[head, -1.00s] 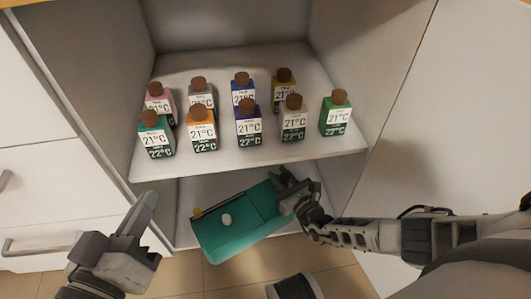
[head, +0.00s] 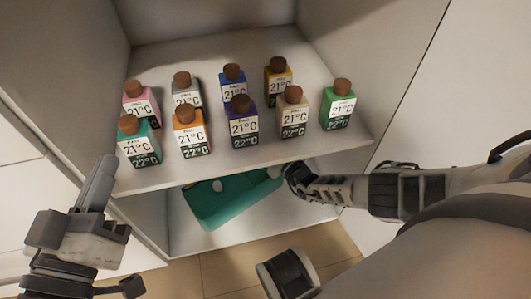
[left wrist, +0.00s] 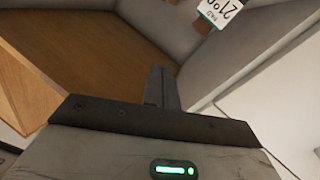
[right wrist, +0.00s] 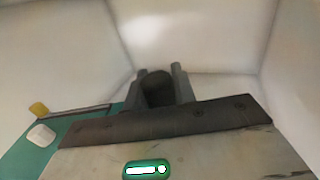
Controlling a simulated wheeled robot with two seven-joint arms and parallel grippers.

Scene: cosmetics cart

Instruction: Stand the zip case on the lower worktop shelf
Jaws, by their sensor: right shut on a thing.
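The teal zip case (head: 228,203) is inside the lower compartment of the cabinet, tilted, its upper part hidden behind the upper shelf's front edge. In the right wrist view its teal side (right wrist: 25,152) shows at lower left, with a white button and a yellow tab. My right gripper (head: 280,173) reaches in under the upper shelf and is shut on the case; its fingers (right wrist: 160,88) hold a dark part. The lower worktop shelf (head: 190,240) is the pale floor below the case; I cannot tell whether they touch. My left gripper (head: 104,165) is empty, its fingers together (left wrist: 161,88), left of the cabinet.
The upper shelf (head: 260,150) carries several small bottles with brown caps, close above my right gripper. The cabinet's right side wall (head: 375,75) stands beside my right arm. The lower compartment has free floor around the case.

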